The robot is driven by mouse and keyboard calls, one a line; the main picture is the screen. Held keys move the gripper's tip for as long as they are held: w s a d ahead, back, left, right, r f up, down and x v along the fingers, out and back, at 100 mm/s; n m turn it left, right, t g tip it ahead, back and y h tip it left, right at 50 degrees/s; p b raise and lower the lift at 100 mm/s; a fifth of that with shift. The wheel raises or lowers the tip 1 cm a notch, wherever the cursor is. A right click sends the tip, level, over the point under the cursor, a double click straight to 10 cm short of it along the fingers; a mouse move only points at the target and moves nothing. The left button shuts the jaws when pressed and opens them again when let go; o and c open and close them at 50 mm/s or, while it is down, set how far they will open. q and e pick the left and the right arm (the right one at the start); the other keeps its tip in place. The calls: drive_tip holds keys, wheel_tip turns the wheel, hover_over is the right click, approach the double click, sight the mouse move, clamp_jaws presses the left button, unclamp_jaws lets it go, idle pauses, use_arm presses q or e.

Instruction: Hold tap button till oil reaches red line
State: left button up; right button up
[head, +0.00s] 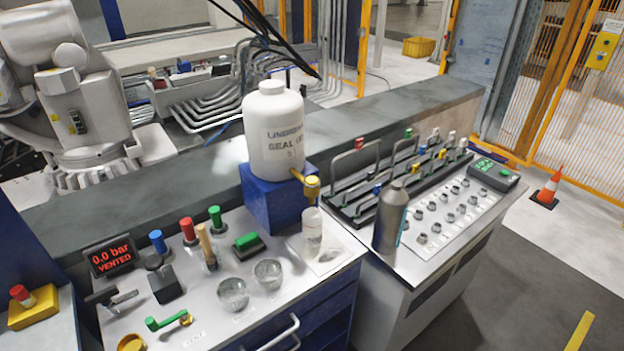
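A large white jug (274,135) with lettering that seems to include "SEAL" stands on a blue block (270,203) at the back of the workbench. A pale, upright, narrow container (312,225) stands under the tap on a small white plate (328,262). No red line and no oil level can be made out on the container at this size. Neither of my grippers shows in the head view.
Coloured knobs, a green lever (168,320) and a display reading "0.0 bar VENTED" (111,255) fill the left side. A grey bottle (391,217) stands on the right bench near racked tools.

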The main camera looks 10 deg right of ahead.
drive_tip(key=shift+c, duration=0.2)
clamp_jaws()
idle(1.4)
